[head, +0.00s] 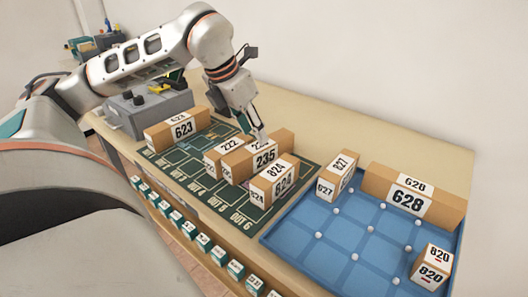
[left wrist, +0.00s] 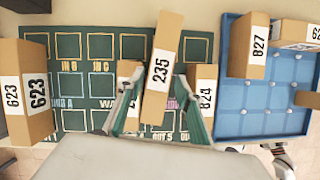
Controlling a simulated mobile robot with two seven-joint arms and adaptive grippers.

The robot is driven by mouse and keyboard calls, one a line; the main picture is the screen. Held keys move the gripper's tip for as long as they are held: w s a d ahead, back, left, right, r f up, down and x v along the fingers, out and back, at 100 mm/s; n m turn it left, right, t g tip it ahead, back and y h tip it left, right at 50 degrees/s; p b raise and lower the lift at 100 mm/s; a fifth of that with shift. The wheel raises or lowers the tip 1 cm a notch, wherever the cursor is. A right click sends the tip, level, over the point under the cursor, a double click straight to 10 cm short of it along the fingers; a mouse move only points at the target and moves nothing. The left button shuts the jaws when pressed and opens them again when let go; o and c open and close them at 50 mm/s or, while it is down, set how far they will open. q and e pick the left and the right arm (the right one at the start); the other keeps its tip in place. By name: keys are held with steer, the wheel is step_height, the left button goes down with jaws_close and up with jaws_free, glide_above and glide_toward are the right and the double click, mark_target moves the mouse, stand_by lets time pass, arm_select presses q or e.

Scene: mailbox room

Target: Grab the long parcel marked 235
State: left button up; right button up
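The long brown parcel marked 235 (head: 238,162) lies on the dark green mat (head: 215,199), between the 222 parcel (head: 214,162) and the 824 parcel (head: 272,184). My left gripper (head: 260,138) points down at its top. In the left wrist view, the two fingers (left wrist: 158,76) stand on either side of the 235 parcel (left wrist: 160,95), with a slim gap visible at the left finger. Contact on the right side is unclear. In that view, part of my right arm shows at the lower right, too small to read its gripper.
The 623 parcel (head: 160,138) stands at the mat's left end. A blue tray (head: 300,256) to the right holds the 827 (head: 337,175), 628 (head: 375,184) and 820 (head: 431,266) parcels. A grey box (head: 150,107) sits behind 623. The table behind the tray is bare.

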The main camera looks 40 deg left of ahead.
mark_target(259, 146)
arm_select(q)
steer(key=shift+x, duration=1.15)
steer(key=x, duration=0.2)
steer(key=s+b+x, duration=0.1)
steer(key=x, duration=0.1)
steer(key=shift+w+d+f+b, duration=0.15)
steer(key=shift+d+f+b, duration=0.15)
steer(key=shift+f, duration=0.1)
steer(key=shift+w+a+f, duration=0.1)
steer(key=shift+w+f, duration=0.1)
steer(key=shift+f, duration=0.1)
steer(key=o, duration=0.3)
steer(key=shift+r, duration=0.25)
jaws_close()
